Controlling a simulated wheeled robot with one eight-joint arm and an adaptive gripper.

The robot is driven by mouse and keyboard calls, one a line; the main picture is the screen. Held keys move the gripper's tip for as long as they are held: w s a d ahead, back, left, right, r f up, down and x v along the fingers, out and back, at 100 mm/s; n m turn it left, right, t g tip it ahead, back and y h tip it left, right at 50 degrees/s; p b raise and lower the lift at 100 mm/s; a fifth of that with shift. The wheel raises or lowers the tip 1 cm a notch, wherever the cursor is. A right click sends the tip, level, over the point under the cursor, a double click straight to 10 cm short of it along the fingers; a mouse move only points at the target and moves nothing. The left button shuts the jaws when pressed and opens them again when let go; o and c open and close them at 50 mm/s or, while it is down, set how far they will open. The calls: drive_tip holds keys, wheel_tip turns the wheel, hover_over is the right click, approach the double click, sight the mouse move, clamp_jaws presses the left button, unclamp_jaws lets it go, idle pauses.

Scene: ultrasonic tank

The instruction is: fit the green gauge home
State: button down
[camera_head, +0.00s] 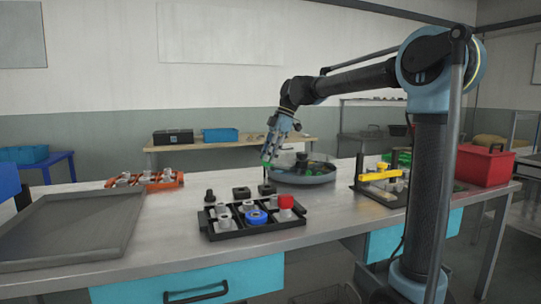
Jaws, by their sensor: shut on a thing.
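My gripper (269,157) points down, a little above the bench and at the left rim of the round grey tank. It is shut on a small green piece, the green gauge (265,164), of which only a little shows below the fingers. The black tray (232,236) stands in front of it, toward the camera. It holds several pale metal fittings, a blue round piece (256,217) and a red-capped piece (286,202). Which seat fits the green gauge I cannot tell from this view.
The round tank (304,180) holds dark and green parts. Small black blocks (241,192) stand behind the black tray. A rack with a yellow bar (381,175) and a red box (485,167) stand right. A large grey tray (75,228) and an orange tray (145,184) are left.

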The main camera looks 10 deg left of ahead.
drive_tip(key=shift+s+a+f, duration=0.1)
drive_tip(key=shift+f, duration=3)
drive_tip(key=shift+f, duration=1.1)
idle(1.8)
drive_tip(key=c, duration=1.2)
unclamp_jaws()
drive_tip(key=shift+c, duration=0.2)
drive_tip(key=v, duration=1.2)
